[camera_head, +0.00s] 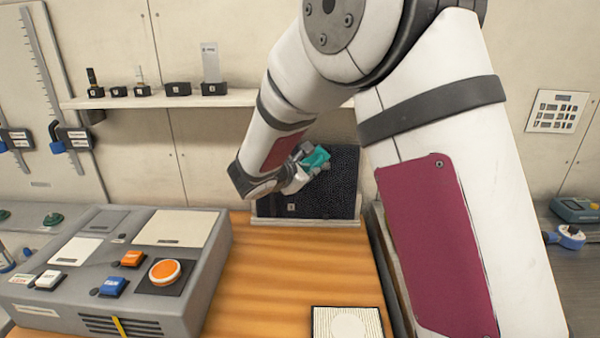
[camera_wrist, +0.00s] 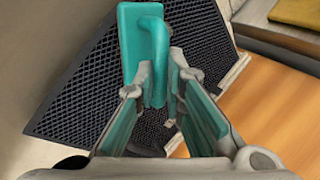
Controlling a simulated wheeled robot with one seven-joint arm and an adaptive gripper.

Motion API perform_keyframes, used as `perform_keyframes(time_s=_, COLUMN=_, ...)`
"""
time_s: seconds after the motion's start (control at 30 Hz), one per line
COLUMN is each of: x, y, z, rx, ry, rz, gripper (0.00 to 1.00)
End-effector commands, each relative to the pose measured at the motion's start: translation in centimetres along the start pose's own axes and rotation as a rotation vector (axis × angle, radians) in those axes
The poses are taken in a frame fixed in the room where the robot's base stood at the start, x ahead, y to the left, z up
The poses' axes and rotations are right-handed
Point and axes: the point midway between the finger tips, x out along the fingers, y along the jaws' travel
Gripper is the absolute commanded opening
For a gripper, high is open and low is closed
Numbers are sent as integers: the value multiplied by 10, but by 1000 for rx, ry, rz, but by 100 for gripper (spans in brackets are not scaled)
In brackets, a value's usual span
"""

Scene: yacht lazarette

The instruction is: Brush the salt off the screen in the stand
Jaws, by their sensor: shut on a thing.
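The screen (camera_head: 341,185) is a dark mesh panel standing upright in a pale stand (camera_head: 305,222) at the back of the wooden table, against the wall. In the wrist view its black grid (camera_wrist: 85,90) fills the area behind my gripper. My gripper (camera_head: 303,160) is in front of the screen's upper part, shut on a teal brush (camera_head: 317,157). The brush's flat back and looped handle show between the fingers in the wrist view (camera_wrist: 135,40). Its working face is hidden, and I cannot tell whether it touches the mesh. I cannot make out salt on the screen.
A grey console (camera_head: 130,262) with an orange round button (camera_head: 165,271) stands at the left of the table. A white ribbed tile (camera_head: 347,322) lies at the front. A shelf (camera_head: 190,99) with small items runs behind. The table between console and screen is clear.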

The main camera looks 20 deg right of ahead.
Motion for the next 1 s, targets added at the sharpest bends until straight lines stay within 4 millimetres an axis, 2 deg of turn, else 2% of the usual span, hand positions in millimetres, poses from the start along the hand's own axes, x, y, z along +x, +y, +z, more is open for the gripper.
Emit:
perform_keyframes(time_s=0.8, x=22, y=-31, z=34, rx=1, ry=-1, rz=1, gripper=0)
perform_keyframes(time_s=1.0, x=22, y=-34, z=35, rx=-1, ry=-1, rz=1, gripper=0)
